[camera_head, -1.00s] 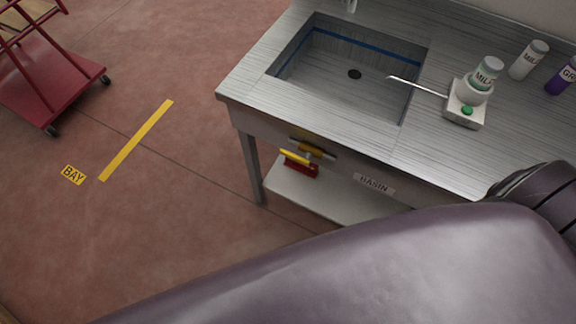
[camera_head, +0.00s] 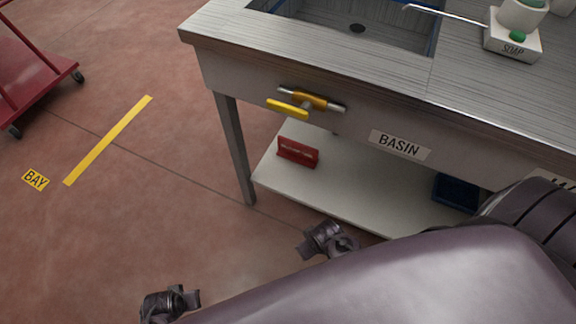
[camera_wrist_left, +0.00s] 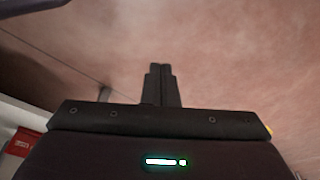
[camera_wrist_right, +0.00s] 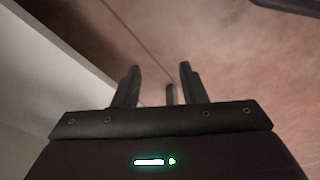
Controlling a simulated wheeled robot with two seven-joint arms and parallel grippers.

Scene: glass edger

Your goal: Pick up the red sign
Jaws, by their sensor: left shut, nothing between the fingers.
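The red sign (camera_head: 297,152) stands on the white lower shelf (camera_head: 345,195) under the basin, near its left end; its lettering is too small to read. Part of it also shows at the left edge of the left wrist view (camera_wrist_left: 18,147). My left gripper (camera_head: 188,300) is low over the floor, in front and to the left of the shelf. Its fingers are shut and empty in the left wrist view (camera_wrist_left: 160,72). My right gripper (camera_head: 330,240) is by the shelf's front edge, apart from the sign. Its fingers are open and empty in the right wrist view (camera_wrist_right: 158,75).
A table leg (camera_head: 233,150) stands left of the shelf. A yellow-handled valve (camera_head: 305,102) juts from the table front above the sign. A blue bin (camera_head: 456,192) sits further right on the shelf. A red cart (camera_head: 35,75) stands far left; the floor between is clear.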

